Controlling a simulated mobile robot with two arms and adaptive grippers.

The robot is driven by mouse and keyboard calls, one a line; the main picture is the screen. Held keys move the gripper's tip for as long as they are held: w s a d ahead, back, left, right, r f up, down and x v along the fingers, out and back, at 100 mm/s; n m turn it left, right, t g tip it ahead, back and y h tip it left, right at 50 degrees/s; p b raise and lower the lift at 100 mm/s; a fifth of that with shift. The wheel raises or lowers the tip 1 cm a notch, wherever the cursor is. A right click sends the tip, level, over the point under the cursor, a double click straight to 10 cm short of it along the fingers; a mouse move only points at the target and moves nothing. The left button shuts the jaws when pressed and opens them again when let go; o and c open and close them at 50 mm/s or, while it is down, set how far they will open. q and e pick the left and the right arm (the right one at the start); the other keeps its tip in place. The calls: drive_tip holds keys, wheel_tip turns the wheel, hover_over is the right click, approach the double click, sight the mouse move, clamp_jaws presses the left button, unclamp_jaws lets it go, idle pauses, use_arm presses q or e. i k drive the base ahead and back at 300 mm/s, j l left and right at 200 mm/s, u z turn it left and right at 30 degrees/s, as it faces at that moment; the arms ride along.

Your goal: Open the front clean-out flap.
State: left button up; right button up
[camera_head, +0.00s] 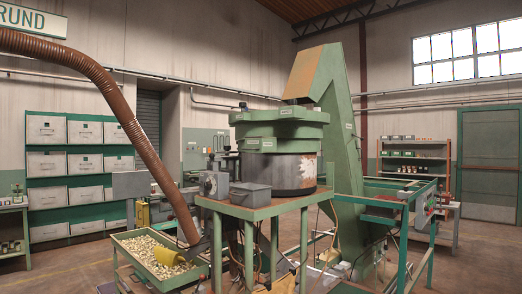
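The green elevator housing (343,170) with an orange hood (306,72) rises behind a round drum (280,173). The drum is dark and metallic, has a green top (279,130) and stands on a green table (262,211). A pale, rust-edged patch (307,168) shows on the drum's right side. I cannot tell which part is the front clean-out flap, or whether it is open or shut. The lower part of the machine is partly hidden behind the table and its legs. Neither of my grippers is seen in this view.
A green trough (187,283) of light pieces with a yellow scoop (169,257) stands at the lower left, below a thick brown hose (134,127). A grey box (250,196) sits on the table. A green rail frame (405,205) stands at right. Open floor (479,255) lies right of it.

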sight(253, 145)
drive_tip(key=i+j+z, duration=0.1)
drive_tip(key=z, duration=0.3)
drive_tip(key=i+j+z, duration=0.1)
drive_tip(key=z, duration=0.3)
drive_tip(key=i+j+z, duration=0.1)
drive_tip(key=j+z, duration=0.15)
drive_tip(key=z, duration=0.2)
